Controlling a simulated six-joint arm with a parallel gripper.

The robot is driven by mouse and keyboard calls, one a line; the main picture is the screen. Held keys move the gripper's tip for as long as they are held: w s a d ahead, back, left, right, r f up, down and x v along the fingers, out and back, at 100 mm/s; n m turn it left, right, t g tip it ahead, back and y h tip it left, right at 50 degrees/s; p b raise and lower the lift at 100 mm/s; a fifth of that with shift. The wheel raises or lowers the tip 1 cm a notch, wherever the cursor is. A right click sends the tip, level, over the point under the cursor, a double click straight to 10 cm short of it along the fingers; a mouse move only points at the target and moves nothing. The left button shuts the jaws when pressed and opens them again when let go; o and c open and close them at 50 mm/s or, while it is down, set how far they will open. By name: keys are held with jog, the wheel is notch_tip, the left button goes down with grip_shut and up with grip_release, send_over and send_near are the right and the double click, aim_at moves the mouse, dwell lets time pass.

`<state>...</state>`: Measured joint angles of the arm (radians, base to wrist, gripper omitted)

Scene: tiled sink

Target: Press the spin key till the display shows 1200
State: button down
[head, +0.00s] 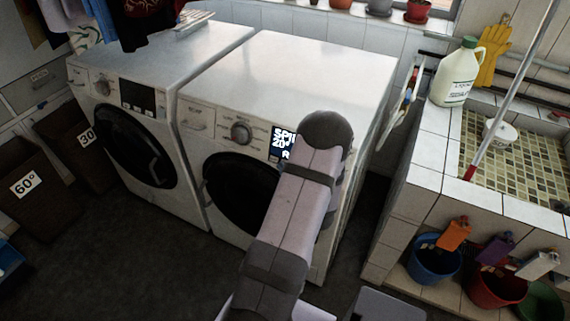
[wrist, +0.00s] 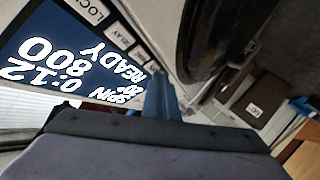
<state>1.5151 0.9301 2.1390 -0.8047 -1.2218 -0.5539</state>
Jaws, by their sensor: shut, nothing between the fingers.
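The right-hand washing machine (head: 270,110) has a dark blue display (head: 283,143), partly hidden behind my arm in the head view. In the wrist view the display (wrist: 60,50) shows SPIN, 0:12, 20°, 800 and READY. A row of small white keys runs along its edge, with a LOCK key (wrist: 94,11) and what looks like a DELAY key (wrist: 117,32). Key labels nearer my fingers are too small to read, so I cannot tell which is spin. My gripper (wrist: 158,80) is shut and empty, its tip close to the near end of the key row; contact cannot be told.
A second washing machine (head: 150,90) stands to the left, with laundry baskets (head: 45,185) beyond it. A tiled sink (head: 425,170) with a white jug (head: 458,75) and several buckets below is at the right. The dark floor in front is mostly clear.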

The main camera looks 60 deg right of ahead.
jog(key=shift+d+f, duration=0.1)
jog(key=shift+d, duration=0.25)
dwell(0.7)
jog(key=shift+a, duration=0.1)
dwell(0.4)
jog(key=shift+a+r, duration=0.25)
jog(key=shift+a, duration=0.4)
jog(key=a, duration=0.1)
jog(key=a+r, duration=0.1)
jog(key=a, duration=0.1)
jog(key=a+p, duration=0.1)
jog(key=shift+a+r, duration=0.3)
jog(key=shift+a, duration=0.1)
dwell(1.3)
